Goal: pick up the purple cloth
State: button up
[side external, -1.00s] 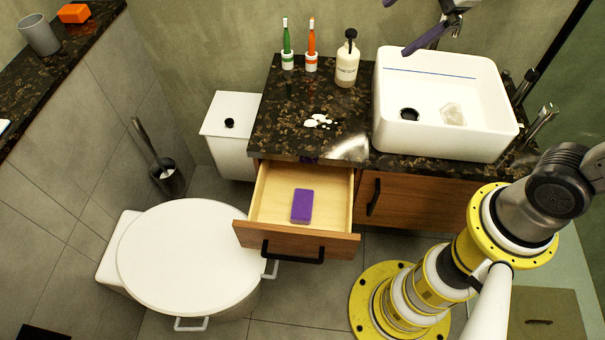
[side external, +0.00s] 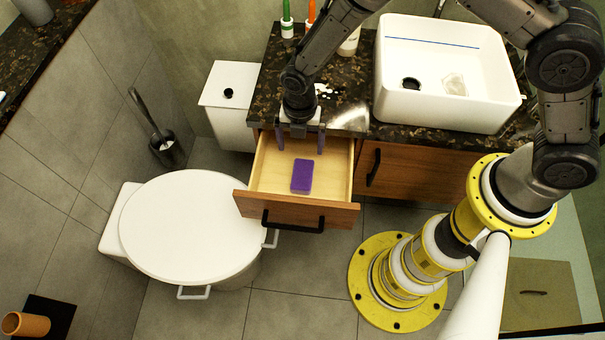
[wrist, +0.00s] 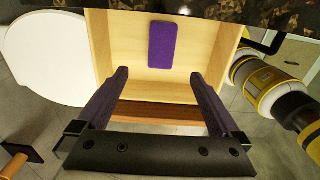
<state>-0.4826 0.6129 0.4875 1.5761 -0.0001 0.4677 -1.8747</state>
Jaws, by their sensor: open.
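The purple cloth (side external: 302,176) is a small rectangular block shape lying flat on the floor of the open drawer (side external: 270,180). In the wrist view the cloth (wrist: 161,45) shows whole, ahead of the fingers and near the drawer's far wall in that picture. My gripper (side external: 300,143) is open and empty. It points down over the back part of the drawer, above and behind the cloth in the side view, apart from it. In the wrist view its two dark fingers (wrist: 160,100) are spread wide, with nothing between them.
The dark speckled counter (side external: 345,118) is right behind my gripper. It bears a white sink (side external: 450,115), a partly hidden soap bottle (side external: 350,42) and toothbrushes in holders (side external: 287,27). A white round-lidded toilet (side external: 190,230) stands left of the drawer.

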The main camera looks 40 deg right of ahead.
send_over(302, 173)
jog(key=f, duration=0.8)
jog(key=shift+a, duration=0.25)
jog(key=shift+s+d+f, duration=0.1)
jog(key=shift+d+f, duration=0.05)
jog(key=shift+f, duration=1.2)
jog(key=shift+d+f, duration=0.1)
jog(key=shift+f, duration=1.2)
jog(key=c, duration=1.3)
